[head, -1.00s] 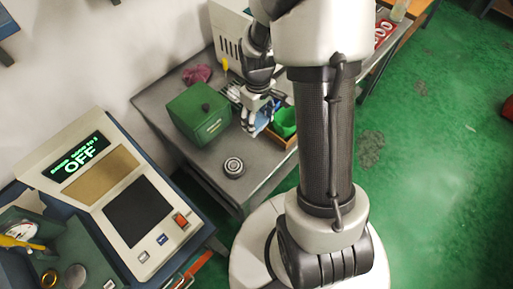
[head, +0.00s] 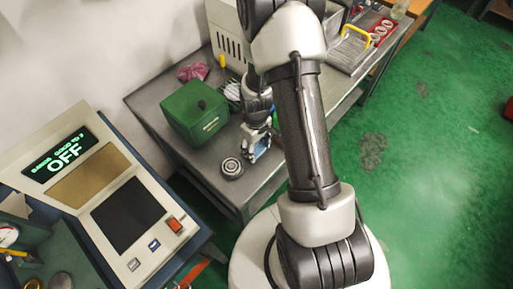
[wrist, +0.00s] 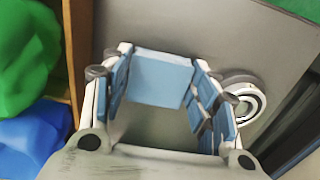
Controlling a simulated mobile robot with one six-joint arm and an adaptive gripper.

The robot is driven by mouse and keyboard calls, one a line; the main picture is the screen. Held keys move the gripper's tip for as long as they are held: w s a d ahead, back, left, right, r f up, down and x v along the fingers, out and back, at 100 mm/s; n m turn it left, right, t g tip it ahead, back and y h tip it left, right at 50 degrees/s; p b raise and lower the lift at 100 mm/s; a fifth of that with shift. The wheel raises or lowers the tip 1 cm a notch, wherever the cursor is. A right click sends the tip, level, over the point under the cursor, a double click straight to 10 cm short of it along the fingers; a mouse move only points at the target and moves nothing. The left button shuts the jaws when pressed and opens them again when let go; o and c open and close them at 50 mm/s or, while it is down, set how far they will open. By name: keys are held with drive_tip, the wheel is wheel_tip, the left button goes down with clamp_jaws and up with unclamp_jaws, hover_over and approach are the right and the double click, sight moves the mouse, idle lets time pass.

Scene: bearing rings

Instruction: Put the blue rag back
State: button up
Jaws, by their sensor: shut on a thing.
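My gripper (head: 258,150) hangs over the front of the grey bench, near a round bearing ring (head: 231,168). In the wrist view my gripper (wrist: 160,80) is shut on a light blue flat-sided block (wrist: 160,78) between its fingertips. The block looks stiff, not like cloth. A darker blue rag (wrist: 35,138) shows at the lower left of the wrist view, beside a green rag (wrist: 25,50), left of a wooden tray edge (wrist: 76,60). The fingers are apart from both rags. My arm hides the tray area in the head view.
A green box (head: 195,112) stands left of my gripper, with a pink rag (head: 193,71) behind it. The bearing ring shows right of the fingers in the wrist view (wrist: 243,97). A console (head: 120,205) reading OFF stands at the left. A yellow-handled rack (head: 350,50) sits farther back.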

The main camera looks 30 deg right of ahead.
drive_tip(key=shift+f, duration=0.15)
drive_tip(key=o, duration=0.9)
drive_tip(key=shift+o, duration=0.2)
wheel_tip(320, 180, up, 12)
drive_tip(key=p, duration=0.4)
wheel_tip(320, 180, up, 11)
drive_tip(key=t, duration=0.1)
hover_over(256, 149)
drive_tip(key=a, duration=0.3)
drive_tip(key=s+a+r+m+t, duration=0.1)
drive_tip(key=s+a+r, duration=0.2)
drive_tip(key=s+r, duration=0.5)
drive_tip(key=s+a+r+m+t, duration=0.2)
drive_tip(key=s+a+r, duration=0.2)
drive_tip(key=s+r, duration=0.4)
drive_tip(key=shift+s+m+t, duration=0.3)
